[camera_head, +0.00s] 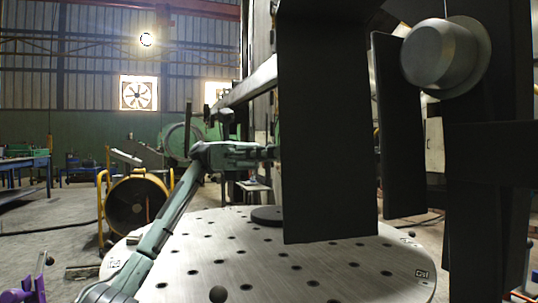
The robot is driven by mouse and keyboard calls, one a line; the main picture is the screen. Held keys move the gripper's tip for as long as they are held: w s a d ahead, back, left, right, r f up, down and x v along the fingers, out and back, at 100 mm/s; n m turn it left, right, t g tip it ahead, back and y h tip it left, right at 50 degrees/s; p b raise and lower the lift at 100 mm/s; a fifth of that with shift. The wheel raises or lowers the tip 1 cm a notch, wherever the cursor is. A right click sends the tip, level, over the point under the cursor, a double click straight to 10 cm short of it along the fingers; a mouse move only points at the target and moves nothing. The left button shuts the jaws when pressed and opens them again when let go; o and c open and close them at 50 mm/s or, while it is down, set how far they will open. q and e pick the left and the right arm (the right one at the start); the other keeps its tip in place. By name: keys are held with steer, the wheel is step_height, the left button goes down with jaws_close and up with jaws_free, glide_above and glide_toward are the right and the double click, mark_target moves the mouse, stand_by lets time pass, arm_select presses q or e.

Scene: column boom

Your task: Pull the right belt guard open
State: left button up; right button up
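Which is the right belt guard I cannot tell for sure; no handle shows clearly on either. A grey round knob-like part (436,55) sits at the upper right, beside the narrower plate. A grey-green arm rises from the lower left and bends towards the large plate; its dark end, my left gripper (268,152), is at that plate's left edge. Its fingers are too small and partly hidden to read. My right gripper is not in view.
A round metal table (230,262) with many holes lies below the plates, with a dark disc (267,215) on it. A dark upright (490,200) blocks the right side.

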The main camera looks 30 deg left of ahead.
arm_select(q)
steer(key=v, duration=1.1)
steer(key=shift+a, duration=0.2)
